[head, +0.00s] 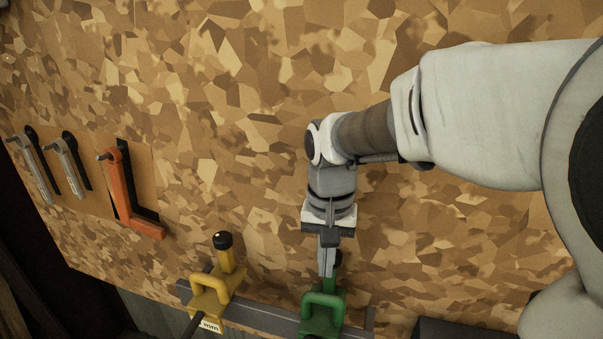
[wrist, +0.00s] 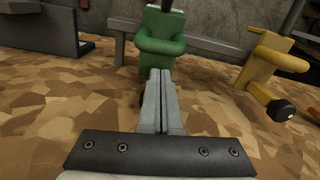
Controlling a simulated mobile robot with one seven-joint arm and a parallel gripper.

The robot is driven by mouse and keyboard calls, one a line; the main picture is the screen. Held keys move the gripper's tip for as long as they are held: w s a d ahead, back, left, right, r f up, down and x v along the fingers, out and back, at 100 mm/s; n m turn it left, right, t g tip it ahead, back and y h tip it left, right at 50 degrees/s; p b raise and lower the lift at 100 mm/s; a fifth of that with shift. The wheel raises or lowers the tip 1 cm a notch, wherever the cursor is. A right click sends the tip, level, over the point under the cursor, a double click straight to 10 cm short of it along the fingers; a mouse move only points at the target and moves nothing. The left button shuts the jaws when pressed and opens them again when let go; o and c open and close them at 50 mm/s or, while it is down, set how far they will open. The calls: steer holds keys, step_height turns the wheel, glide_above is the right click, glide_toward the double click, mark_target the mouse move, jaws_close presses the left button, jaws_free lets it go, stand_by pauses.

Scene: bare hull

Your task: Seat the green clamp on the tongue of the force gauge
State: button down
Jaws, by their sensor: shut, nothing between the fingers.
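The green clamp (head: 322,312) is at the bottom of the head view, at the grey bar. In the wrist view the green clamp (wrist: 162,45) is straight ahead, with its rounded handle toward me. My gripper (head: 327,272) points at the clamp, its fingers together and empty. In the wrist view the fingertips of my gripper (wrist: 160,74) end just short of or at the handle; I cannot tell if they touch. My gripper partly covers the clamp's upright and dark knob in the head view. I cannot make out the force gauge or its tongue for certain.
A yellow clamp (head: 208,292) with a black knob is on the same grey bar (head: 262,318), left of the green one. A dark grey block (head: 450,329) lies to the right. An orange square (head: 122,190) and grey tools (head: 38,170) lie far left. The mottled surface between is clear.

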mark_target(323, 292)
steer(key=shift+f, duration=2.75)
steer(key=shift+s+a, duration=0.2)
steer(key=shift+s, duration=0.65)
steer(key=shift+r, duration=0.1)
